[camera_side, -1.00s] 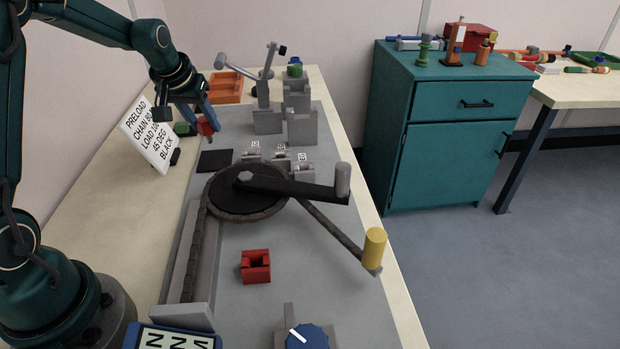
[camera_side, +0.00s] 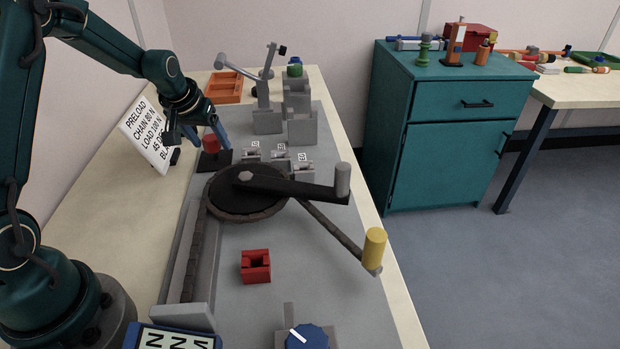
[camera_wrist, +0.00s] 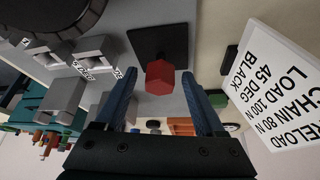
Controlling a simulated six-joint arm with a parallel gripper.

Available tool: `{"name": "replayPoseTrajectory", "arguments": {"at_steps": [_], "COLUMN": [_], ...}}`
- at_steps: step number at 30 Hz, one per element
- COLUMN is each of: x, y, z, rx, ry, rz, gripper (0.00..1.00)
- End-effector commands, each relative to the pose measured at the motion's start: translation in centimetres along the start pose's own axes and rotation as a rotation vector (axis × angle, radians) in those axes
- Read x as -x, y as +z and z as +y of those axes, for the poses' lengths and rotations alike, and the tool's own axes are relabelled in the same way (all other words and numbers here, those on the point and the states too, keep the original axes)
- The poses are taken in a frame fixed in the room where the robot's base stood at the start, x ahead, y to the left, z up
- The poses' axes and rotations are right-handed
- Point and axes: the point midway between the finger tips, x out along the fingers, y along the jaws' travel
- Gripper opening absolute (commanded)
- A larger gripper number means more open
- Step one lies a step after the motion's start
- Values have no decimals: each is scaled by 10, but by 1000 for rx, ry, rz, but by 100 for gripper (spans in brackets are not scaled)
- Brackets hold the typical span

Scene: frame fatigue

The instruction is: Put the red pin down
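The red pin (camera_side: 211,144) appears to stand upright on the black square pad (camera_side: 222,158) near the left edge of the grey plate. In the wrist view the red pin (camera_wrist: 160,77) shows between my fingertips, with the black pad (camera_wrist: 146,38) beyond it. My gripper (camera_side: 208,142) is over the pad with a finger on each side of the pin. In the wrist view the fingers of my gripper (camera_wrist: 159,78) are spread, with a visible gap on both sides of the pin. The pin's underside is hidden.
A white sign (camera_side: 146,133) stands close to the left of my gripper. Small grey clamps (camera_side: 279,158) sit right of the pad, and a dark wheel with a crank arm (camera_side: 290,188) lies in front. A red notched block (camera_side: 256,266) is nearer the camera.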

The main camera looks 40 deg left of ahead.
Motion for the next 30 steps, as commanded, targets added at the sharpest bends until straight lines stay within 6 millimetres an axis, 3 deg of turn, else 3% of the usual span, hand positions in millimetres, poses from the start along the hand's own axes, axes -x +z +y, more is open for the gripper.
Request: {"name": "replayPoseTrajectory", "arguments": {"at_steps": [11, 24, 30], "x": [13, 90, 115], "y": [-3, -3, -2], "z": [0, 0, 0], "rx": [0, -1, -1], "ry": [0, 0, 0], "rz": [4, 7, 4], "gripper": [72, 72, 72]}}
